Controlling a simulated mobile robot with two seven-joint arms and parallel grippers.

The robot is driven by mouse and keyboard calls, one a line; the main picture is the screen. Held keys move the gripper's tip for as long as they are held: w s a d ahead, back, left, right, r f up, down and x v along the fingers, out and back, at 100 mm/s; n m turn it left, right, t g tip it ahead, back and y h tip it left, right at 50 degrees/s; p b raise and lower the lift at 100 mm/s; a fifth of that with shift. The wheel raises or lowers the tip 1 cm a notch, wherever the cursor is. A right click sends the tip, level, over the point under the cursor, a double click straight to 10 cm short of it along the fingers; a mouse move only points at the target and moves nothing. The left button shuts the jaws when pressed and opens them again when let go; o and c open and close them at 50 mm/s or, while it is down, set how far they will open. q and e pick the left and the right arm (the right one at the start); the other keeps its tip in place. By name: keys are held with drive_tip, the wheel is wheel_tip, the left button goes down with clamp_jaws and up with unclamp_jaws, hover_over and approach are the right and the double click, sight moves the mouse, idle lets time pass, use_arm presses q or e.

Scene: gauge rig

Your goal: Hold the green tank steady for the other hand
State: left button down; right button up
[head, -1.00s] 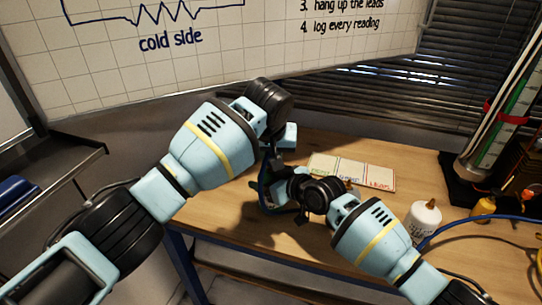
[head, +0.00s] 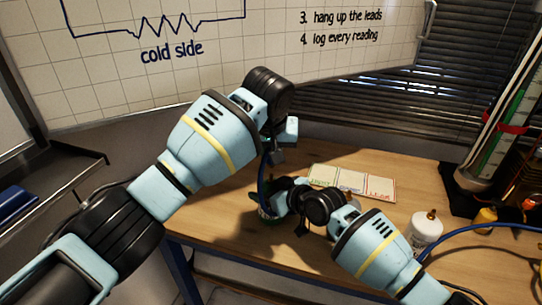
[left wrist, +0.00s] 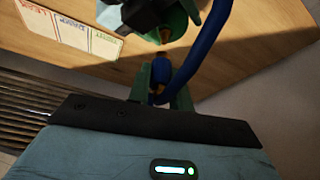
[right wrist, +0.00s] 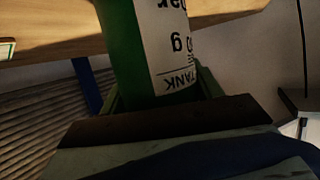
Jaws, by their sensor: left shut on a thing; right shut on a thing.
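The green tank (right wrist: 125,50) has a white label with upside-down print in the right wrist view. My right gripper (right wrist: 160,90) is shut on it, with a finger on either side. In the head view the tank is mostly hidden behind my arms. My left gripper (left wrist: 166,90) is shut on the end of a blue hose (left wrist: 205,50), which has a brass tip. That tip points toward a brass fitting on the green tank (left wrist: 178,22), with a small gap showing. The hose also shows in the head view (head: 262,172).
A sheet with coloured lettering (head: 350,183) lies on the wooden table (head: 420,175). A tall gauge column (head: 500,135) stands at the far right.

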use_arm(q)
drive_tip(key=shift+r, duration=0.35)
use_arm(e)
drive_tip(key=shift+f, duration=0.1)
drive_tip(key=o, duration=1.3)
drive_tip(key=shift+c, duration=0.2)
drive_tip(key=shift+d, duration=0.1)
drive_tip(key=v, duration=1.2)
use_arm(q)
wheel_tip(320, 180, up, 13)
drive_tip(key=t+p, duration=0.1)
drive_tip(key=p, duration=0.3)
drive_tip(key=shift+s+f, duration=0.2)
drive_tip(key=shift+s, duration=0.25)
use_arm(e)
wheel_tip(320, 180, up, 7)
